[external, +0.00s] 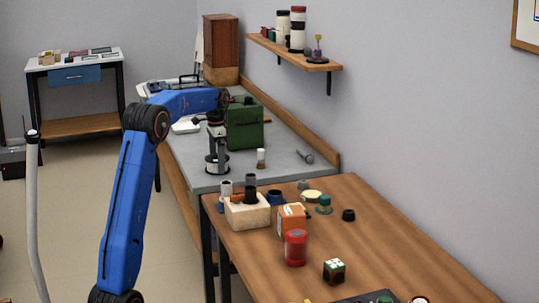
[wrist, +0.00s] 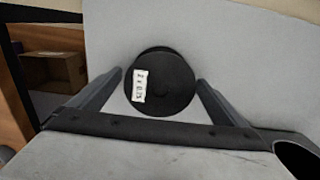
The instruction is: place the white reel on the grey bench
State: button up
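The white reel (external: 217,163) has black end discs and a pale middle. It stands upright on the grey bench (external: 190,152), near the bench's left front part. In the wrist view, its round black top (wrist: 172,88) with a white label shows between my fingers. My gripper (external: 216,143) points down directly over the reel. Its two fingers are spread wide on either side of the reel's top, with a thin gap showing at each side. How far down the fingers reach along the reel is hard to tell.
A green box (external: 244,125) stands close behind and right of my gripper. A small white-and-brown item (external: 261,158) and a grey bolt-like piece (external: 304,157) are to the right. A wooden table (external: 400,255) with a cream block, orange box and red can is in front.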

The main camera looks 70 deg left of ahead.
notch_tip(320, 180, up, 12)
jog(key=shift+r, duration=0.15)
dwell(0.6)
dwell(0.3)
